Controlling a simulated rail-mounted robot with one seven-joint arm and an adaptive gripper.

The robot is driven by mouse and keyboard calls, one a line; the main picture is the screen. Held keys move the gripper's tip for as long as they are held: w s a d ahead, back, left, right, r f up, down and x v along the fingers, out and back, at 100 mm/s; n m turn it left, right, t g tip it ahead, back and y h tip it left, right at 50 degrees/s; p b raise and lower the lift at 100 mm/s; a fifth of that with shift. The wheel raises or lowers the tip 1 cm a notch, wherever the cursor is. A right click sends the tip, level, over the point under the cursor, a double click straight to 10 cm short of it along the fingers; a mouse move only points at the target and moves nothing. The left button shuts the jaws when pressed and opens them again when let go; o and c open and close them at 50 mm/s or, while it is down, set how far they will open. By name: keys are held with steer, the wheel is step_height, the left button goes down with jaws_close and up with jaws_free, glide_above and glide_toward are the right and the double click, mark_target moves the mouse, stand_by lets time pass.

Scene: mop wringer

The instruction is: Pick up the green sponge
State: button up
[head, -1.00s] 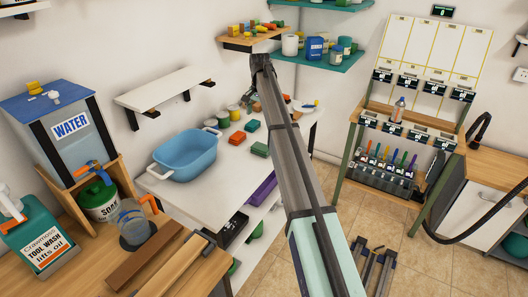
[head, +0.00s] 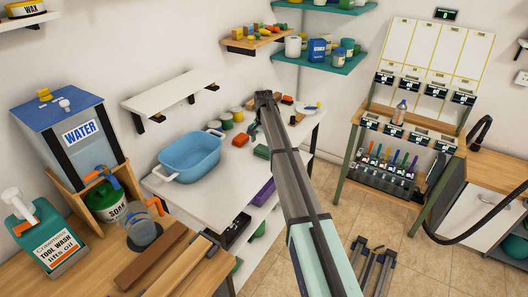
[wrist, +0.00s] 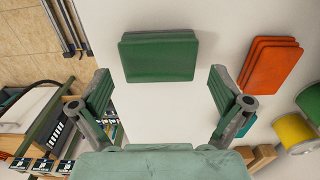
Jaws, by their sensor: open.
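A green sponge (head: 262,152) lies on the white table, in front of an orange one. In the wrist view the green sponge (wrist: 158,62) looks like a flat stack of two layers. My gripper (wrist: 160,88) is open and empty there, with one finger on each side below the sponge in the picture. The sponge shows ahead of the gap, apart from both fingers. In the head view my arm hides most of the gripper.
Orange sponges (wrist: 270,66) lie right of the green one in the wrist view, with a yellow can (wrist: 294,132) nearby. A blue tub (head: 190,156) stands to the left on the white table (head: 212,188). A wall shelf (head: 172,92) hangs above.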

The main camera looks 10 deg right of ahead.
mark_target(264, 149)
steer(key=shift+d+f+p, duration=0.1)
steer(key=shift+f+p, duration=0.45)
steer(key=shift+f, duration=1.3)
steer(key=c, duration=0.8)
steer(key=shift+c, duration=0.2)
steer(key=shift+r, duration=0.2)
